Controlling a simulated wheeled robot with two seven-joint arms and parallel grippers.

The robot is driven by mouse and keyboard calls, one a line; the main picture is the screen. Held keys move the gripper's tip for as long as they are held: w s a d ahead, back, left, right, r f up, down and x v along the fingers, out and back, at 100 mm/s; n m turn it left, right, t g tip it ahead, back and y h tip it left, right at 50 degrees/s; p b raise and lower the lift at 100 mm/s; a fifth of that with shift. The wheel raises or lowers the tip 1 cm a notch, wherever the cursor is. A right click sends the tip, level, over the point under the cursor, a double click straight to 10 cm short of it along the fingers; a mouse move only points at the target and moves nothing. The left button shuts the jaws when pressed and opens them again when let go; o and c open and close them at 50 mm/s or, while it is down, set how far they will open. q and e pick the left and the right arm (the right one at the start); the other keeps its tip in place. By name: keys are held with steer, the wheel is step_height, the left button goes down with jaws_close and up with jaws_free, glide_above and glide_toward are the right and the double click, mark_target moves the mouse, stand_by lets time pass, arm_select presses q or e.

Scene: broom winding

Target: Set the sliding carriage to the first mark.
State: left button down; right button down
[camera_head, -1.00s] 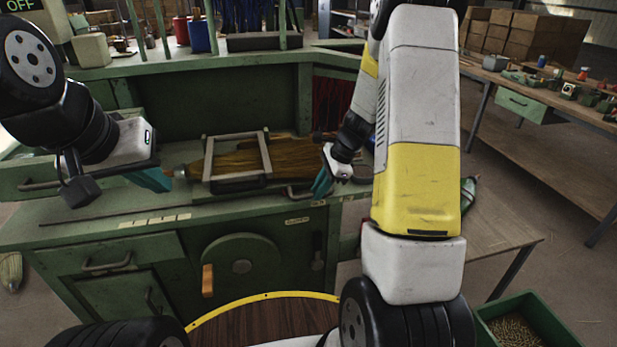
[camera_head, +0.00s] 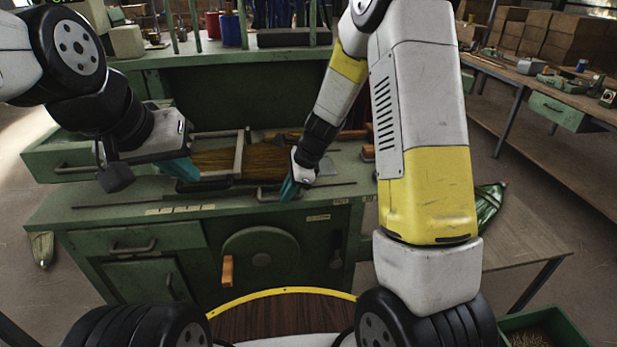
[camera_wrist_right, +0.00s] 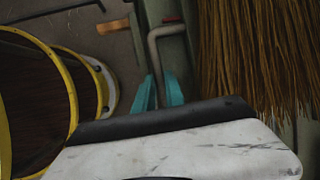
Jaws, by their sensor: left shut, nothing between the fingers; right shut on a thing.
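The sliding carriage is a grey frame (camera_head: 240,153) around a bundle of brown bristles (camera_head: 268,158) on the green bench. A grey bent handle (camera_head: 266,194) sticks out at its front right and also shows in the right wrist view (camera_wrist_right: 154,45). My right gripper (camera_head: 288,190) is shut on this handle; its teal fingers show in the wrist view (camera_wrist_right: 160,92). My left gripper (camera_head: 182,171) is shut and empty at the carriage's left end, partly covering it. Pale labels (camera_head: 180,210) lie on the front ledge to the left, another (camera_head: 318,217) to the right; their writing is unreadable.
A thin dark rod (camera_head: 125,204) lies along the bench front. Below are a round green disc (camera_head: 262,259) and an orange handle (camera_head: 227,271). A side table (camera_head: 525,243) and a green bin (camera_head: 545,322) stand to the right.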

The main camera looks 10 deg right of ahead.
mark_target(239, 178)
steer(key=a, duration=1.5)
steer(key=shift+s+a, duration=0.1)
steer(key=shift+s, duration=0.2)
steer(key=c, duration=1.4)
jaws_free()
steer(key=v, duration=0.7)
steer(key=shift+r, duration=0.35)
